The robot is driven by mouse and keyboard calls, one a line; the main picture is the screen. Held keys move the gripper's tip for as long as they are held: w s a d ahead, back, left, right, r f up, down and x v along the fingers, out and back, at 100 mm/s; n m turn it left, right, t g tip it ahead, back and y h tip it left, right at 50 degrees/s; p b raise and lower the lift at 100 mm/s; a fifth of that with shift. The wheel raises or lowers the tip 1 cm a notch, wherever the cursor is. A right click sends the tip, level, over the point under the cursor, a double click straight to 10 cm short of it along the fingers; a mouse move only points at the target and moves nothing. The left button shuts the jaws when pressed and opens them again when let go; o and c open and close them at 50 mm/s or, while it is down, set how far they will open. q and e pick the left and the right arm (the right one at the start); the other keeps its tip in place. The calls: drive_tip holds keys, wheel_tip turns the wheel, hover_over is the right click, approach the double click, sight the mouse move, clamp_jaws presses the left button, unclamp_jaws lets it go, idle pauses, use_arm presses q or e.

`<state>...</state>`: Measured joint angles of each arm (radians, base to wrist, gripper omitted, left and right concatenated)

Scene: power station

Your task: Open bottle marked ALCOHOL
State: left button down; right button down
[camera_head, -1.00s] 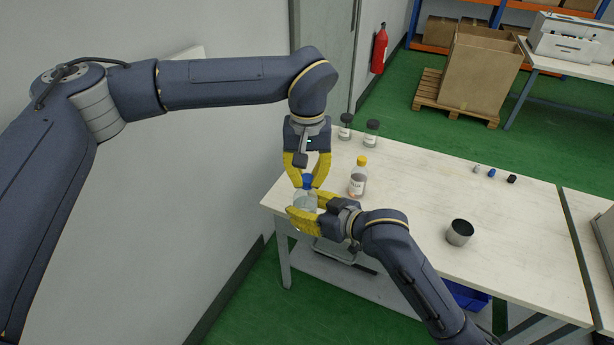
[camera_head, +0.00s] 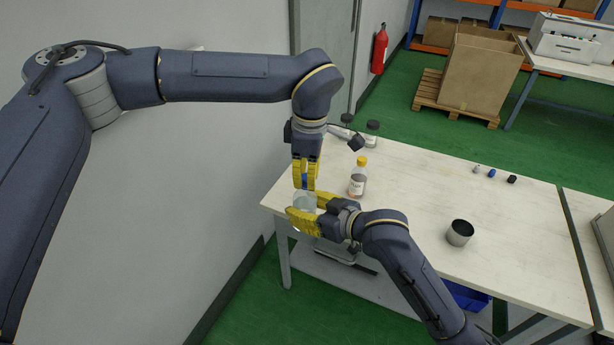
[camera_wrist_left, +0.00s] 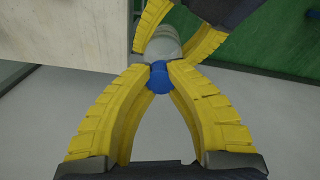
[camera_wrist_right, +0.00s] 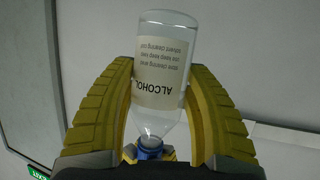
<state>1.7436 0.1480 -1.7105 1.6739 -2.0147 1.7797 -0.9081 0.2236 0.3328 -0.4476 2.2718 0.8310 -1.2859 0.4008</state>
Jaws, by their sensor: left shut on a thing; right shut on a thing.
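The clear bottle (camera_head: 305,202) has a white label reading ALCOHOL, seen upside down in the right wrist view (camera_wrist_right: 160,78), and a blue cap (camera_wrist_right: 150,143) at its neck. My right gripper (camera_head: 303,212) is shut around the bottle's body, with a yellow finger on each side. My left gripper (camera_head: 305,186) is above it, fingers pointing down, shut on the blue cap; the cap shows between its fingertips in the left wrist view (camera_wrist_left: 159,77). Cap and neck look together; whether the cap is loose cannot be told.
A yellow-capped bottle (camera_head: 358,178) stands close right of the grippers. Dark-capped jars (camera_head: 371,134) are behind the left wrist. A metal cup (camera_head: 459,233) and several small caps (camera_head: 491,173) lie farther right. The table's middle (camera_head: 425,190) is clear.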

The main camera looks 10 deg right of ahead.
use_arm(q)
drive_tip(key=n, duration=0.4)
drive_tip(key=shift+w+r+n, duration=0.1)
drive_tip(key=shift+w+n, duration=0.05)
drive_tip(key=shift+n, duration=0.25)
use_arm(e)
drive_tip(key=shift+s+a, duration=0.2)
use_arm(q)
drive_tip(key=n, duration=0.9)
drive_tip(key=shift+y, duration=0.3)
drive_tip(key=n, duration=0.4)
drive_tip(key=shift+n, duration=0.3)
drive_tip(key=n, duration=0.4)
drive_tip(key=shift+n, duration=0.3)
use_arm(e)
drive_tip(key=shift+w+d, duration=0.1)
use_arm(q)
drive_tip(key=n, duration=0.4)
drive_tip(key=shift+s+n+g, duration=0.25)
drive_tip(key=shift+n+g, duration=0.05)
drive_tip(key=n, duration=0.4)
drive_tip(key=shift+n, duration=0.3)
drive_tip(key=n, duration=0.3)
drive_tip(key=shift+d+n, duration=0.1)
drive_tip(key=shift+n, duration=0.3)
